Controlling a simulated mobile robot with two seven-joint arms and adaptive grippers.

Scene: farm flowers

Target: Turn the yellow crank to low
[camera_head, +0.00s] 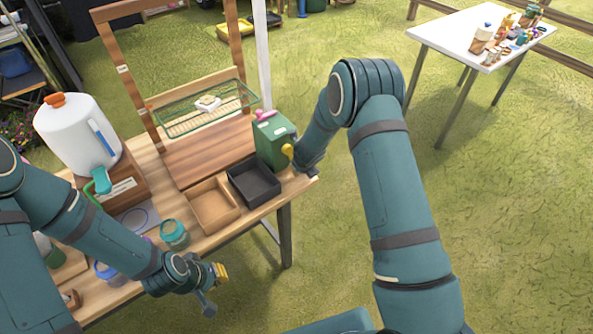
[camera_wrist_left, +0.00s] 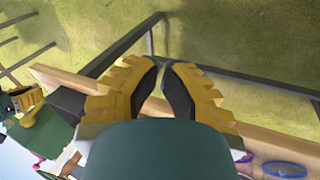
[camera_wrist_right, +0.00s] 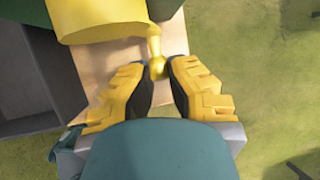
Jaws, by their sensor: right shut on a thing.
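The yellow crank (camera_head: 287,151) is on the side of a green box (camera_head: 270,140) at the table's far right corner. In the right wrist view its wide yellow hub (camera_wrist_right: 95,20) is at the top, and a thin arm ends in a round knob (camera_wrist_right: 157,68). My right gripper (camera_wrist_right: 160,72) is shut on that knob. The head view shows the right wrist beside the box, its fingers mostly hidden. My left gripper (camera_head: 220,271) is off the table's front edge; in the left wrist view its fingertips (camera_wrist_left: 158,65) meet with nothing between them.
A black tray (camera_head: 234,180) and a wooden tray (camera_head: 195,190) stand left of the green box. A wooden frame (camera_head: 137,85) with a green wire rack rises behind. A white tank (camera_head: 75,135) and jars (camera_head: 174,240) are at left.

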